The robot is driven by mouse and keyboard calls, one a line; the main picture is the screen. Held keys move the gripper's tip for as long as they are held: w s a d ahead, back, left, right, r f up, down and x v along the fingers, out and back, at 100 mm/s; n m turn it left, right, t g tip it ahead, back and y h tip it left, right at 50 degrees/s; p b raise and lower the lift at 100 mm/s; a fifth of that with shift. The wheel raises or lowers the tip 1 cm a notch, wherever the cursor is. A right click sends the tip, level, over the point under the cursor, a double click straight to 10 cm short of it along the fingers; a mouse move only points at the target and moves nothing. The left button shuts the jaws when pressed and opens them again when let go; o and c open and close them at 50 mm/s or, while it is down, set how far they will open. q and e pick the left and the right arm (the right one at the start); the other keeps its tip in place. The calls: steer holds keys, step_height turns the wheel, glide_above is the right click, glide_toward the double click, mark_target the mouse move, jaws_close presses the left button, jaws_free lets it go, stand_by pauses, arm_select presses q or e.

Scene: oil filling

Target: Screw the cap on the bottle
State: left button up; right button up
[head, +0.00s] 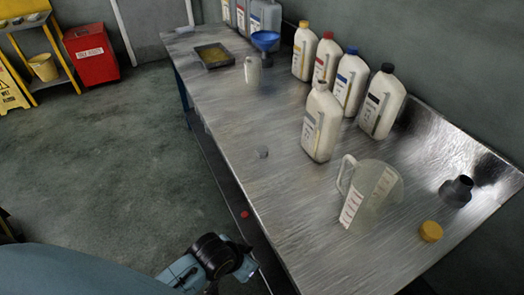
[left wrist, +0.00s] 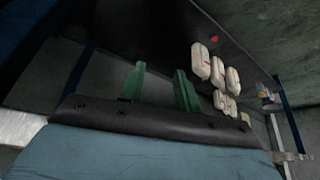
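In the head view a white bottle (head: 319,125) with no coloured cap on its neck stands upright on the metal table. A yellow cap (head: 430,231) lies near the table's front right, and a small grey cap-like piece (head: 262,152) lies left of the bottle. I cannot tell which cap belongs to it. My left gripper (left wrist: 160,68) shows two green fingers apart, with nothing between them, in the left wrist view. It is away from the bottles, and its fingers do not show in the head view. My right gripper is not in view.
A clear measuring jug (head: 374,193) and a dark funnel-like piece (head: 456,190) stand right of the bottle. Capped bottles, including a black-capped one (head: 382,103), line the back. A blue funnel (head: 265,40) and tray (head: 213,55) are at the far end. The table's left middle is mostly clear.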

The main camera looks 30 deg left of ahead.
arm_select(q)
steer(key=s+a+f+g, duration=0.1)
steer(key=s+a+f, duration=0.15)
steer(key=f, duration=0.45)
steer(key=s+a+f+y, duration=0.1)
steer(key=s+f, duration=0.3)
steer(key=f, duration=0.2)
steer(key=s+a+f+g, duration=0.1)
steer(key=s+f, duration=0.3)
steer(key=f, duration=0.3)
steer(key=s+a+f+g, duration=0.1)
steer(key=s+f, duration=0.3)
steer(key=s, duration=0.4)
steer(key=s+a+f+g, duration=0.1)
steer(key=s+a+f, duration=0.1)
steer(key=s+f, duration=0.2)
steer(key=s, duration=0.3)
steer(key=shift+s+a+f+y, duration=0.25)
steer(key=shift+s+f+y, duration=0.05)
steer(key=shift+s+f, duration=0.1)
steer(key=shift+o, duration=0.4)
